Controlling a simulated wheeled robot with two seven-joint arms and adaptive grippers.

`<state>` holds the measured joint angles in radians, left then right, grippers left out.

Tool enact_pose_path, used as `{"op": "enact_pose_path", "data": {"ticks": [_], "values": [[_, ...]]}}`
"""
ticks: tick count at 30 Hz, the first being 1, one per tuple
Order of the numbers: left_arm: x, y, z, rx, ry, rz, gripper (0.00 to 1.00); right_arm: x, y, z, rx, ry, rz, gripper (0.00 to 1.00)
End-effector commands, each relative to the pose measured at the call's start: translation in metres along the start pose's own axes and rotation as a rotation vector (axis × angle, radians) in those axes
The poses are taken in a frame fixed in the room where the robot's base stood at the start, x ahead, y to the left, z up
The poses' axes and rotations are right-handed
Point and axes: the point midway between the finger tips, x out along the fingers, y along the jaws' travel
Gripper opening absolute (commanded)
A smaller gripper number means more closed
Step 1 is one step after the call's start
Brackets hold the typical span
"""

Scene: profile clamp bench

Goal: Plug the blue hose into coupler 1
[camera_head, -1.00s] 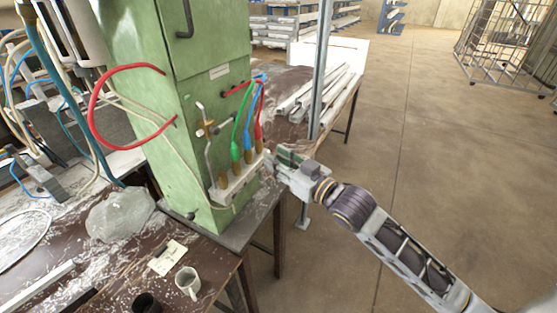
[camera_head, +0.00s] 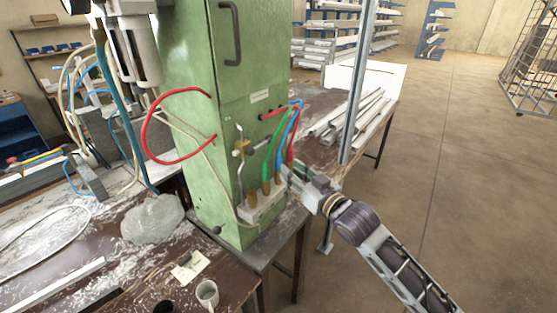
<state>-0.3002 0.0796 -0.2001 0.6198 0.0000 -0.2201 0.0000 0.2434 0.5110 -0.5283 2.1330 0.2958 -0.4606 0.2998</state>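The blue hose (camera_head: 282,133) hangs from the front of the green cabinet between a green hose (camera_head: 271,150) and a red hose (camera_head: 291,145). The lower ends reach brass-coloured fittings above a pale coupler block (camera_head: 262,208). I cannot tell whether the blue hose's end is seated or loose. Coupler numbers are not readable, so coupler 1 cannot be picked out. My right gripper (camera_head: 287,174) is at the right end of the block, close to the blue and red hose ends. Its fingers are small and partly merge with the fittings; opening and contact are unclear. My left gripper is out of view.
The green cabinet (camera_head: 227,80) stands behind the block. A grey upright post (camera_head: 357,85) stands to the right.

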Motion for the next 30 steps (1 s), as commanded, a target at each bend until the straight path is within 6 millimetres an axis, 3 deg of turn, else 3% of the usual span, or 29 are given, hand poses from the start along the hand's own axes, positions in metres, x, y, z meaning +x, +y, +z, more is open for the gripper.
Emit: {"op": "enact_pose_path", "data": {"ticks": [18,30], "values": [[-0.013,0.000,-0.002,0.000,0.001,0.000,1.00,0.061,0.000,-0.001,-0.001,0.000,0.001,0.31],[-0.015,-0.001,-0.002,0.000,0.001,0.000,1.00,0.075,0.000,0.000,-0.001,-0.001,0.000,0.31]]}}
